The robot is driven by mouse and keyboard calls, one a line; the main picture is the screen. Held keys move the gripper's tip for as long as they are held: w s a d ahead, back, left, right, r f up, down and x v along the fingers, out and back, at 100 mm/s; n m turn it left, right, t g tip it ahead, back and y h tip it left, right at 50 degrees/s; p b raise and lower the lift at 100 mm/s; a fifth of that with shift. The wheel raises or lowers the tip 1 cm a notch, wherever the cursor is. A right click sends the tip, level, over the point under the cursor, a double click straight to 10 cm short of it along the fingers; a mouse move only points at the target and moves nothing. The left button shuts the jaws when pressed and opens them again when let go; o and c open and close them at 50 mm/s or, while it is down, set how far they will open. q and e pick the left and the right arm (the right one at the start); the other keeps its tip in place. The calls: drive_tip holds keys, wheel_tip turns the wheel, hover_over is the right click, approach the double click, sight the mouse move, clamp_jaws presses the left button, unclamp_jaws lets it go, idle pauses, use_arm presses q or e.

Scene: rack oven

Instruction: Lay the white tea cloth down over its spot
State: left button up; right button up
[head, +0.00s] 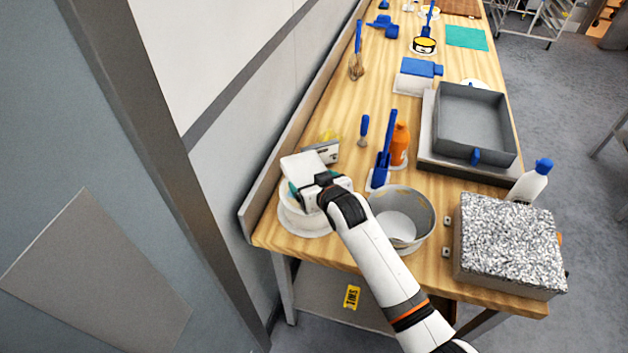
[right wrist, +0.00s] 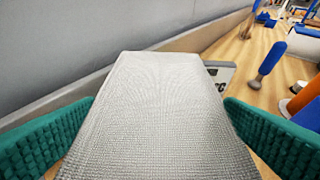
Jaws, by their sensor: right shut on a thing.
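The white tea cloth (head: 302,166) is a folded pale slab at the near left corner of the table. In the right wrist view the cloth (right wrist: 160,120) fills the middle, with a woven surface. My right gripper (head: 309,190) is shut on the cloth, with one green finger pad on each side of it. It holds the cloth above a round white dish (head: 305,222). The cloth's spot cannot be made out under the arm and cloth. My left gripper is not in view.
A blue-handled brush (head: 364,128), an orange bottle (head: 399,145) and a box with a display (head: 326,151) stand close behind. A grey wall ledge (head: 290,130) borders the left; a speckled block (head: 509,238) sits at right.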

drive_tip(key=shift+f+b, duration=0.55)
drive_tip(key=shift+f, duration=0.5)
drive_tip(key=o, duration=0.8)
drive_tip(key=shift+s, duration=0.1)
